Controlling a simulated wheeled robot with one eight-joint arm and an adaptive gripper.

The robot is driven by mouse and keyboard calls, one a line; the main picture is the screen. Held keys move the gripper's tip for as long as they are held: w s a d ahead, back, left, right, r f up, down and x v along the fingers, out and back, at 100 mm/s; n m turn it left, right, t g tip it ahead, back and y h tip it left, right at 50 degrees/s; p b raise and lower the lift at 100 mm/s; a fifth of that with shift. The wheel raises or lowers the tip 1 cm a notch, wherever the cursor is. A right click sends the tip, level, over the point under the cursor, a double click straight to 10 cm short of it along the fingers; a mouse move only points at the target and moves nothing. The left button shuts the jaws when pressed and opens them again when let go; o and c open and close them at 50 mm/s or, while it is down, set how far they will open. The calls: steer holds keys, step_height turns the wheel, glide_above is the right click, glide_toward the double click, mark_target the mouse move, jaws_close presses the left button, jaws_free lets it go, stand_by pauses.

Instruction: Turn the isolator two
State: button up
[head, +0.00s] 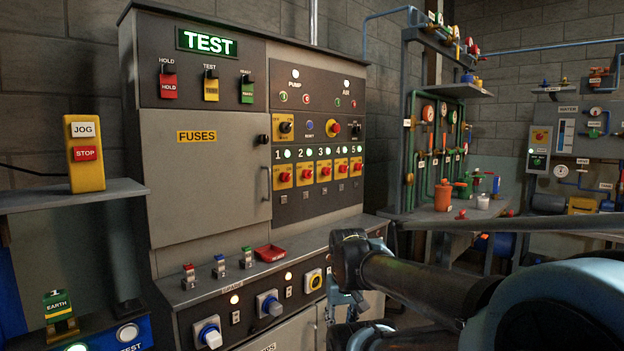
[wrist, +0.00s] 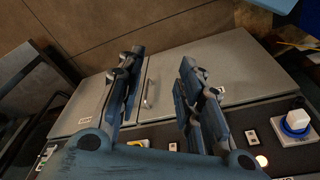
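Isolator two (head: 304,175) is a red knob on a yellow plate under the number 2, with a lit lamp above it. It sits in a row of similar numbered isolators, one to five, on the dark right-hand part of the panel. My gripper (wrist: 163,60) is open and empty in the wrist view, its two blue fingers well apart. It faces the lower cabinet doors. In the head view my gripper (head: 345,302) is partly hidden by my arm, low and to the right of isolator two, away from it. Isolator two does not show in the wrist view.
The sloped console (head: 215,292) juts out below the panel, with small switches, a red tray (head: 270,253) and white-and-blue rotary knobs (head: 208,333). The grey fuses door (head: 200,195) is shut, left of the isolators. Pipework and a bench with an orange pot (head: 443,197) stand behind right.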

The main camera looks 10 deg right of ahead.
steer(key=o, duration=0.4)
steer(key=shift+s+r, duration=0.15)
steer(key=shift+s, duration=0.05)
steer(key=shift+o, duration=0.2)
steer(key=w+a+r+m+t+y, duration=0.2)
steer(key=w+a+r+m+y, duration=0.15)
steer(key=w+r+m, duration=0.7)
steer(key=w+a+r+m+t+y, duration=0.2)
steer(key=w+r+m+y, duration=0.4)
steer(key=w, duration=0.7)
steer(key=m+t+y, duration=0.1)
steer(key=m+t, duration=0.7)
steer(key=m, duration=0.7)
glide_toward(311, 175)
steer(key=x, duration=1)
steer(key=shift+a, duration=0.15)
